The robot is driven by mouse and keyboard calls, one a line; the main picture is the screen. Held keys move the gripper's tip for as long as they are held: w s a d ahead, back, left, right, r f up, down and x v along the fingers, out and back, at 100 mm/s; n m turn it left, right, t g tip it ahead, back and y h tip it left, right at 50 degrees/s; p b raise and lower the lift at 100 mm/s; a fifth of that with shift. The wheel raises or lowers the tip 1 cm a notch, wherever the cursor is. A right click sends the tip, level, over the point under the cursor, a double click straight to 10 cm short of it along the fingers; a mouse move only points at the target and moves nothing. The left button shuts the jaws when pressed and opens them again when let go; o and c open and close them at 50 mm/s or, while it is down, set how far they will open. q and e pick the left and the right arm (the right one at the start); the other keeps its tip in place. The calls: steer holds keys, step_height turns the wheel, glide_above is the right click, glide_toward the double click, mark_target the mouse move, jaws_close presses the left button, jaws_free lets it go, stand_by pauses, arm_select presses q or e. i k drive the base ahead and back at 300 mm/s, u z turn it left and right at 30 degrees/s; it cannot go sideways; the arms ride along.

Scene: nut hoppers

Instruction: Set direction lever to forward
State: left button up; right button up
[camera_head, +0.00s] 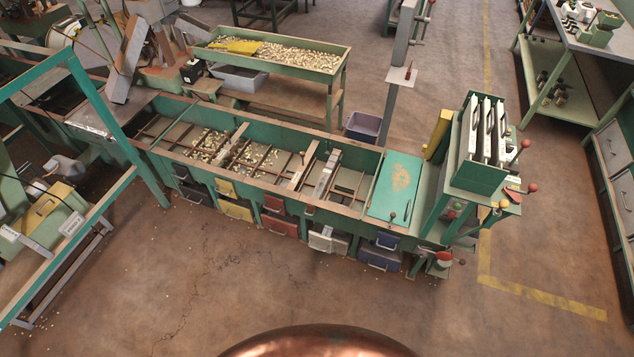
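Several knobbed levers are at the right end of the long green sorting machine (262,195). A red-knobbed lever (525,144) sticks out beside the slotted green box. A second red-knobbed lever (532,188) is below it, with a yellow knob (504,204) nearby. A red and white knob (443,259) is low on the machine's end. A small dark-knobbed lever (393,216) stands at the front of the flat green panel. No readable label shows which one is the direction lever, and its setting cannot be told. Neither of my grippers is in view.
The green box (479,177) with white slotted plates rises above the right end. Coloured drawers (235,210) line the machine's front. A green frame and bench (95,207) stand at the left, and grey cabinets (615,145) at the right. The brown floor (250,285) in front is clear.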

mark_target(525, 144)
steer(key=z, duration=1.85)
steer(key=i, duration=0.7)
steer(key=u, duration=0.4)
